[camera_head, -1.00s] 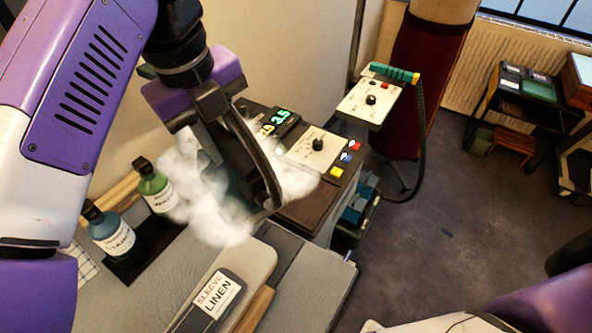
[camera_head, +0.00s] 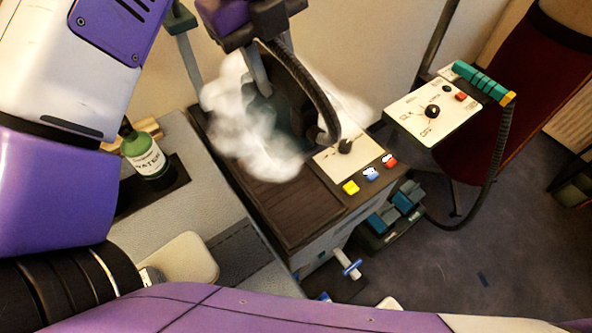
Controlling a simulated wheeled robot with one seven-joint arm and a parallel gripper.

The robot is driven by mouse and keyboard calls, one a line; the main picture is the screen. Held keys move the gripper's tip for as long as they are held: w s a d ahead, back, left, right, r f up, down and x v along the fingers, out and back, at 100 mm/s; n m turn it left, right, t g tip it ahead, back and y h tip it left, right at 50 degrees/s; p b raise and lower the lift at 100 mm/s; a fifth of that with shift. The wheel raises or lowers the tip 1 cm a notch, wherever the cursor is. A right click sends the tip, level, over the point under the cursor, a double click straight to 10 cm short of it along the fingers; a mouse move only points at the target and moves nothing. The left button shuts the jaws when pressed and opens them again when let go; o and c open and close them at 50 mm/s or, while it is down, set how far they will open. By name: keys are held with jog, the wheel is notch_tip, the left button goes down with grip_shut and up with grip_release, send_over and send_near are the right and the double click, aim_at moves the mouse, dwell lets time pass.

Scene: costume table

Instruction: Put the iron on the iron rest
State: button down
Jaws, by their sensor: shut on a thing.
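My gripper (camera_head: 262,62) is shut on the iron at the top middle. The iron (camera_head: 292,98) is a dark body with a ribbed dark hose arching down its right side. White steam surrounds it and hides its lower part and soleplate. It is over the far part of a boxy station with a dark brown slatted top (camera_head: 272,205), which may be the iron rest. I cannot tell whether the iron touches that top. The station's front right bears a cream panel (camera_head: 350,157) with a black knob and yellow, blue and red buttons.
A grey board (camera_head: 190,220) lies left of the station, with a green bottle (camera_head: 147,158) in a dark holder. A second cream control box (camera_head: 432,112) with a green handle stands at right. The wall is close behind. Dark floor is open at lower right.

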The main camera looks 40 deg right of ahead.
jog(key=shift+f, duration=0.4)
notch_tip(320, 180, down, 19)
jog(key=p, duration=0.2)
jog(key=shift+f, duration=0.2)
jog(key=c, duration=1.1)
grip_release()
